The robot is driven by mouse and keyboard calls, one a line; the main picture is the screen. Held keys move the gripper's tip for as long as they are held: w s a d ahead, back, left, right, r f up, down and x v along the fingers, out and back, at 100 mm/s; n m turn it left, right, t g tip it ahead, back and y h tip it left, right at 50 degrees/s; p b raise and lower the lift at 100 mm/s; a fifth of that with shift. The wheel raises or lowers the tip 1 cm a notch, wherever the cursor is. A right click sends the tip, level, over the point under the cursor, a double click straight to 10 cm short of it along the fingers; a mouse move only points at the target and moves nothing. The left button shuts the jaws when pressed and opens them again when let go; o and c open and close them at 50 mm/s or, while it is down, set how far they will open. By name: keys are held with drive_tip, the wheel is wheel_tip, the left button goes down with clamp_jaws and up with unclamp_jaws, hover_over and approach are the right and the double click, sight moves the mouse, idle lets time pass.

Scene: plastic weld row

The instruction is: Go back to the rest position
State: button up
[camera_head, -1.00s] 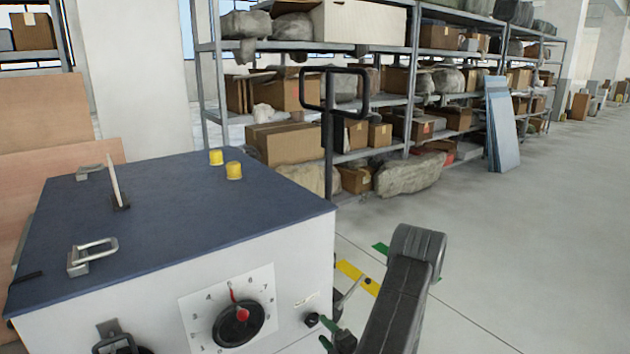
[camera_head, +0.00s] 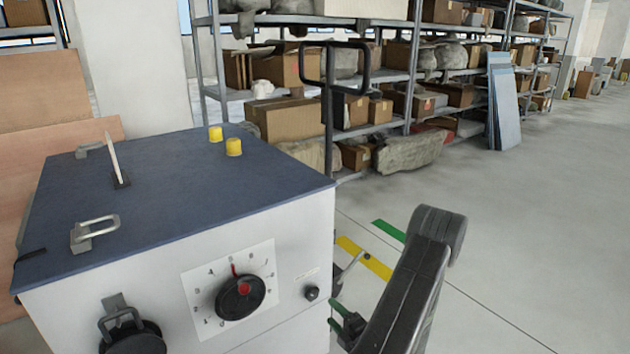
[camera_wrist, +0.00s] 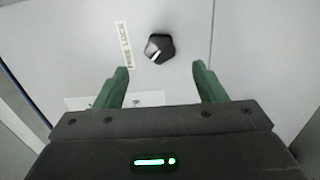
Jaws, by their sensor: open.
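My gripper (camera_head: 340,325) is at the lower middle of the head view, at the front right corner of the white cabinet. In the wrist view its two green fingers (camera_wrist: 160,82) are spread apart with nothing between them. A small black knob (camera_wrist: 158,48) on the white panel lies just beyond the fingertips, apart from them. The same knob (camera_head: 312,292) shows in the head view at the right of the cabinet front, above and left of the fingers.
The white cabinet (camera_head: 290,235) has a blue top (camera_head: 180,190) and a numbered dial (camera_head: 240,297). A lever (camera_head: 350,268) sticks out at its right side. Loaded shelves (camera_head: 400,120) stand behind. The floor (camera_head: 520,230) on the right is clear.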

sight(313, 295)
drive_tip(key=b+x, duration=0.1)
drive_tip(key=x, duration=0.7)
drive_tip(key=shift+a, duration=0.1)
drive_tip(key=shift+f+n, duration=0.1)
drive_tip(key=shift+n, duration=0.3)
drive_tip(key=n+b, duration=0.2)
drive_tip(key=n, duration=0.1)
drive_tip(key=n+b, duration=0.3)
drive_tip(key=n, duration=0.2)
drive_tip(key=shift+s, duration=0.1)
drive_tip(key=n+b, duration=0.4)
drive_tip(key=n, duration=0.1)
drive_tip(key=shift+s+a+r+n+b, duration=0.15)
drive_tip(key=shift+n+b, duration=0.4)
drive_tip(key=shift+n, duration=0.35)
drive_tip(key=shift+w+d+r+n+b, duration=0.15)
drive_tip(key=shift+n+b, duration=0.4)
drive_tip(key=shift+n, duration=0.35)
drive_tip(key=shift+s+a, duration=0.1)
